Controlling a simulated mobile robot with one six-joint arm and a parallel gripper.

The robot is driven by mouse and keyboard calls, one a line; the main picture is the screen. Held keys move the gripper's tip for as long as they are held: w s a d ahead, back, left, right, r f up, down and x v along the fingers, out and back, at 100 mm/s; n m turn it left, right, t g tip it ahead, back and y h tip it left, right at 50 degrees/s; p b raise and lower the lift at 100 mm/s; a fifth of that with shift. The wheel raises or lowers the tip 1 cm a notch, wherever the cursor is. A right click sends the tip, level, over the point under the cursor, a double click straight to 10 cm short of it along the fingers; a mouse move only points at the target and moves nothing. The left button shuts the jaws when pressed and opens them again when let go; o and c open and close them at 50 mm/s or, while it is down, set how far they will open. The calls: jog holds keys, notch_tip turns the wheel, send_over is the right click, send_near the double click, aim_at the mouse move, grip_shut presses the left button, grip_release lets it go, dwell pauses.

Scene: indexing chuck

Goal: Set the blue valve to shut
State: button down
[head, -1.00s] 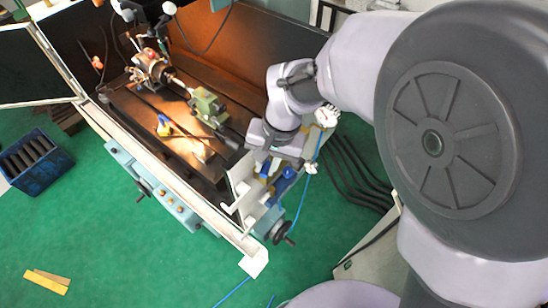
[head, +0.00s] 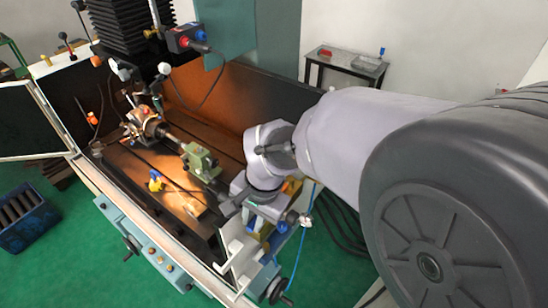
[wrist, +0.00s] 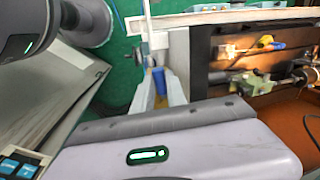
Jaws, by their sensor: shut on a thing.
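The blue valve (wrist: 159,79) shows as a narrow blue handle between the two fingers of my gripper (wrist: 158,88) in the wrist view. The fingers are shut on it. Its body and pipe are mostly hidden by the fingers, and I cannot tell its exact setting. In the head view my gripper (head: 264,222) is low at the near right end of the machine, with blue and yellow parts around it; I cannot clearly separate the valve there.
The machine's tray (head: 225,122) holds a chuck (head: 145,122), a green block (head: 200,160) and a blue-and-yellow item (head: 155,181). A handwheel (head: 277,290) lies close below my gripper. A blue crate (head: 25,217) stands on the green floor at left.

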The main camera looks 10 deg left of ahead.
jog(key=c, duration=1.4)
grip_release()
jog(key=shift+o, duration=0.3)
